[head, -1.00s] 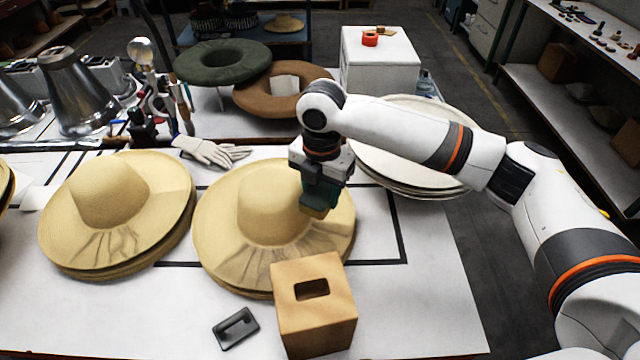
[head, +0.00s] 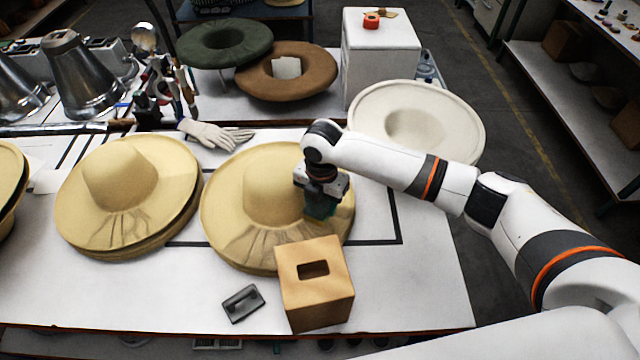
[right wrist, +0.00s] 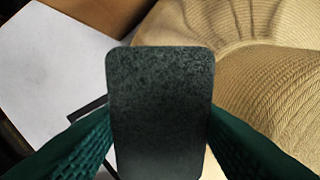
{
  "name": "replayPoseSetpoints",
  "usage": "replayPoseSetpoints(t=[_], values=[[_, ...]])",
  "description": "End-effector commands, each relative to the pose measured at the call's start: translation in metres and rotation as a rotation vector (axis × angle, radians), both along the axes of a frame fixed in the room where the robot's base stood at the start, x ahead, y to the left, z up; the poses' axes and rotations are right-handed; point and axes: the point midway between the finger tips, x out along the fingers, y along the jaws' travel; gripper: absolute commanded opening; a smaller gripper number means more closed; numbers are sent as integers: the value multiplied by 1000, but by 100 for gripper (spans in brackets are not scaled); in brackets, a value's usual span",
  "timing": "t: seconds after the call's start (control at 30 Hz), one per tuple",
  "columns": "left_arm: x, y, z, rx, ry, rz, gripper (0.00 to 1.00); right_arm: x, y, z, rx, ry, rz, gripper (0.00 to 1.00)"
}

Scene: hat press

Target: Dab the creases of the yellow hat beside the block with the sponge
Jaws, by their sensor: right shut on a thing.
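The yellow hat (head: 235,212) beside the block lies on a stack on the table, with creases fanning over its front brim. The wooden block (head: 330,297), with a slot in its top, stands against the front right of that brim. My right gripper (head: 320,208) is low over the right brim, beside the crown. In the right wrist view its green fingers are shut on the dark, speckled sponge (right wrist: 160,105). The creased brim (right wrist: 235,35) shows there beyond the sponge at upper right. I cannot tell whether the sponge touches the hat. My left gripper is out of view.
Another yellow hat stack (head: 120,185) lies left. A black handled tool (head: 243,303) lies left of the block. White gloves (head: 215,135) lie behind, and a white hat (head: 460,110) is at back right. The table's front right is clear.

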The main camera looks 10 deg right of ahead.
Motion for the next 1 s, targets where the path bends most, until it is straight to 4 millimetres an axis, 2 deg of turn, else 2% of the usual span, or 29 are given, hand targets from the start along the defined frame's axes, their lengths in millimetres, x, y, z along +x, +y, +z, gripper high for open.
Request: replayPoseSetpoints(t=[0.63, 0.8, 1.0], values=[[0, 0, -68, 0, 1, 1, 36, 0, 0, -68, 0, 0, 0, 31], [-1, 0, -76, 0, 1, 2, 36, 0, 0, -76, 0, 0, -1, 31], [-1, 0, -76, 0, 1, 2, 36, 0, 0, -76, 0, 0, -1, 31]])
